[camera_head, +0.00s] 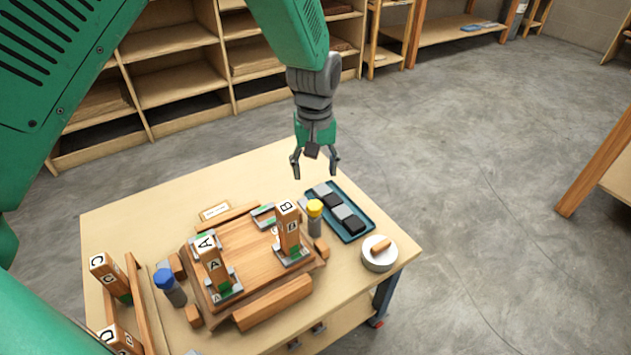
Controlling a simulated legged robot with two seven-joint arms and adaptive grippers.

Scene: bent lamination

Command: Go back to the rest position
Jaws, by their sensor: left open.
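My left gripper (315,163) is open above the back right part of the wooden table (140,221). Its fingers are spread and nothing is between the fingertips. A small dark block shape shows at the gripper's palm; I cannot tell if it is part of the gripper. The gripper is above and behind the blue tray (362,231), apart from it. My right gripper is not in view.
Wooden blocks marked A (213,262) and B (288,230) stand on a wooden board (249,247). A yellow-capped bottle (314,217), a blue-capped bottle (170,287) and a white round dish (379,254) stand nearby. Shelves (179,75) line the back; floor is clear at right.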

